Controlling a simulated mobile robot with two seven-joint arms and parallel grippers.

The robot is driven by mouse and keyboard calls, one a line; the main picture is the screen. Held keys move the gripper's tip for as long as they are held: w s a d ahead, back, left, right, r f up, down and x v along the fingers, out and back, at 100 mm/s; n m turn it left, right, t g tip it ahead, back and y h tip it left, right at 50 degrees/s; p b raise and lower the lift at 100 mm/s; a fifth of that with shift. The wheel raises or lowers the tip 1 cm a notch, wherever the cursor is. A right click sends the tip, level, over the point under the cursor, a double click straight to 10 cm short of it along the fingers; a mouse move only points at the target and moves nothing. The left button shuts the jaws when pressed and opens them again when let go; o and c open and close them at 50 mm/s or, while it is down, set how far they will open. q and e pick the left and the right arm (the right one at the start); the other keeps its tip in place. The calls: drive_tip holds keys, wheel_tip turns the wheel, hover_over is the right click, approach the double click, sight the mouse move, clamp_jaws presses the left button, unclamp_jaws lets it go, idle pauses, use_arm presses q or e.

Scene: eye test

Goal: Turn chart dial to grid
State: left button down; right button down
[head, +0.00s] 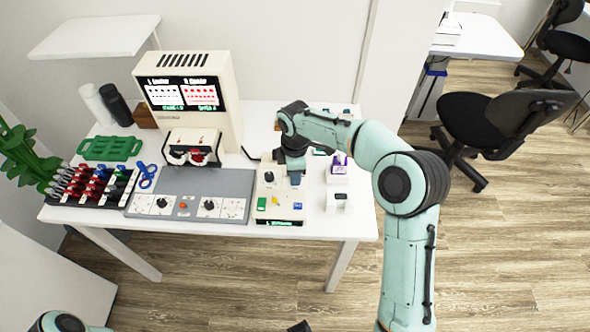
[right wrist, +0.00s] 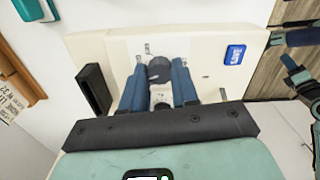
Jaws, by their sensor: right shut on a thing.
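The chart dial (right wrist: 160,69) is a dark grey round knob on a white panel in the right wrist view. The two blue fingers of my right gripper stand on either side of it and are shut on it. Small marks surround the dial, too small to read. In the head view my right gripper (head: 295,178) reaches down onto the right part of the white control box (head: 286,208), and its wrist hides what it grips. My left gripper is not in view.
A blue SAVE button (right wrist: 235,54) sits right of the dial. A black bar (right wrist: 95,89) stands left of it. Small white-and-purple boxes (head: 337,172) stand right.

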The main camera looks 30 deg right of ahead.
drive_tip(key=m, duration=0.3)
drive_tip(key=shift+r+m+p, duration=0.1)
drive_tip(key=shift+m+p, duration=0.2)
drive_tip(key=shift+p, duration=0.1)
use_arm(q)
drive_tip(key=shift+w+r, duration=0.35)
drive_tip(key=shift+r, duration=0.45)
use_arm(e)
drive_tip(key=shift+m, duration=1.8)
drive_tip(key=c, duration=0.8)
unclamp_jaws()
drive_tip(key=shift+c, duration=0.2)
use_arm(q)
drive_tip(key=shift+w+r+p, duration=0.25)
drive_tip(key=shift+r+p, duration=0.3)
drive_tip(key=shift+p, duration=0.05)
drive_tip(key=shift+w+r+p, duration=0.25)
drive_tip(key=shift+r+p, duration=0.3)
drive_tip(key=shift+p, duration=0.05)
use_arm(e)
wheel_tip(320, 180, up, 13)
drive_tip(key=shift+r, duration=0.15)
